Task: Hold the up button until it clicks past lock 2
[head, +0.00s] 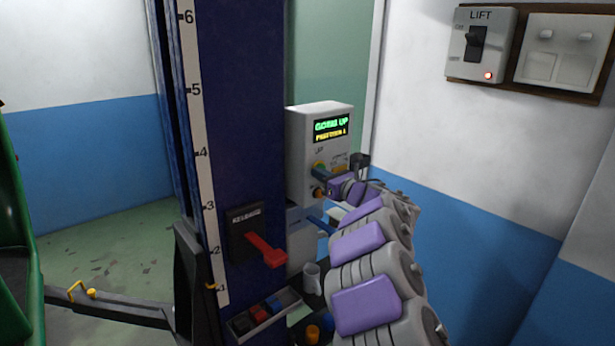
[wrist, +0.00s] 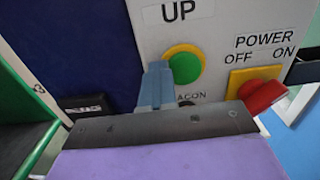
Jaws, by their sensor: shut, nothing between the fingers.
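The grey control box (head: 300,130) is mounted on the dark blue lift post (head: 240,110). Its display (head: 331,128) reads "GOING UP" in green, with a smaller yellow line ending in what looks like 1. In the wrist view the green up button (wrist: 185,68) has a yellow ring and sits under the "UP" label. My gripper (wrist: 156,82) is shut, its blue fingertips overlapping the button's lower-left edge; how far the button is pressed is hidden. In the head view my gripper (head: 318,172) reaches the box from the right and partly covers its buttons.
A scale (head: 201,125) numbered 1 to 6 runs up the post. A black lift arm (head: 125,310) extends left near the floor. The red power switch (wrist: 262,96) is right of the button. A wall lift switch (head: 475,43) shows a red light.

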